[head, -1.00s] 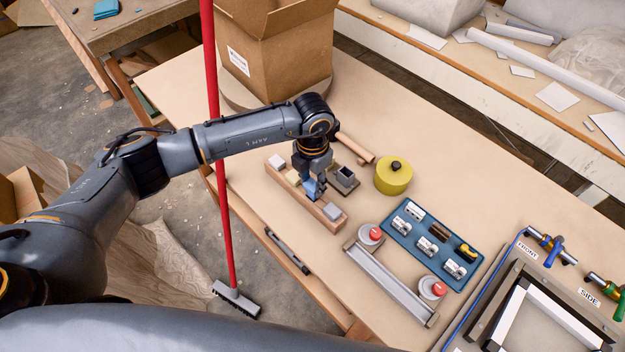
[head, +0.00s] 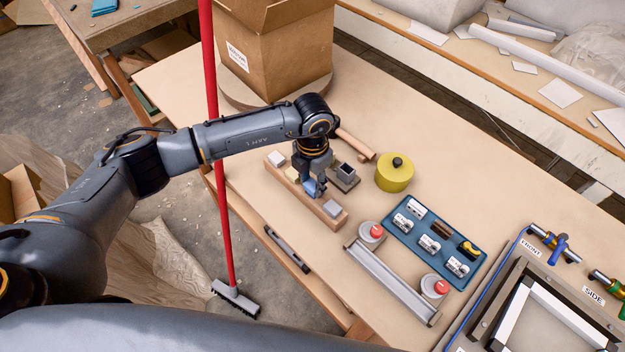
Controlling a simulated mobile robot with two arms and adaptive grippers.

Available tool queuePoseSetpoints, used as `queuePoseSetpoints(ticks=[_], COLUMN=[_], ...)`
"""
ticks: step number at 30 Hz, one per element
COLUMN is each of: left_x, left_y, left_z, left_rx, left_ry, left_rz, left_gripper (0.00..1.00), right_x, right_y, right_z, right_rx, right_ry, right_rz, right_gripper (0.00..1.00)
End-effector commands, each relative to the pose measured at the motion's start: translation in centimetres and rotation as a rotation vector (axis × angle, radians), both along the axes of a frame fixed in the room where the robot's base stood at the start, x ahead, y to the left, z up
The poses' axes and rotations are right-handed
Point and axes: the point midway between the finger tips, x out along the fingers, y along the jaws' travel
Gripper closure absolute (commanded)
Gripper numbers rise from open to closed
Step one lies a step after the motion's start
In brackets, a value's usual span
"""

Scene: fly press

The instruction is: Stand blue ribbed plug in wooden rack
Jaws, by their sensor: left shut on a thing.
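The wooden rack (head: 296,200) is a long, narrow block on the table near its left edge. A pale grey block (head: 276,158) sits at its far end and another (head: 332,208) near its near end. A cream block (head: 292,175) shows between them, partly behind my gripper. My left gripper (head: 317,190) points down over the rack, between the cream block and the near grey block. It is shut on the blue ribbed plug (head: 310,188), which is at the rack; the fingers partly hide it, and I cannot tell whether its base is seated. My right gripper is out of view.
A small grey square-holed fixture (head: 346,172) and a wooden rod (head: 355,145) lie just right of the gripper. A yellow round container (head: 394,174), a blue tray (head: 410,248) and a metal bar fixture (head: 390,282) stand further right. A cardboard box (head: 275,50) stands behind.

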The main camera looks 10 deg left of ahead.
Motion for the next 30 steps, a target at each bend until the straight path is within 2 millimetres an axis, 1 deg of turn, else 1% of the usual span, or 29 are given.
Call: queuePoseSetpoints(ticks=[9,10,13,20,21,30], left_x=[0.02,0.02,0.01,0.01,0.01,0.00], left_y=[0.01,0.01,0.02,0.01,0.01,0.00], left_z=[0.03,0.03,0.03,0.02,0.01,0.03], left_rx=[0.000,0.000,0.000,0.000,0.000,0.000], left_ry=[0.000,0.000,0.000,0.000,0.000,0.000], left_rz=[0.000,0.000,0.000,0.000,0.000,0.000], left_gripper=[1.00,0.58,0.37,0.37,0.30,0.30], right_x=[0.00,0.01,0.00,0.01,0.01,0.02], right_y=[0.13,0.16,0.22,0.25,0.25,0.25], right_z=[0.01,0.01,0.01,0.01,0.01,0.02], right_rx=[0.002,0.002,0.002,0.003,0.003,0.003], right_ry=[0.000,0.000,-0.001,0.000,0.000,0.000], right_rz=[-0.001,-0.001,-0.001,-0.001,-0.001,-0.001], right_gripper=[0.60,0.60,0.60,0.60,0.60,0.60])
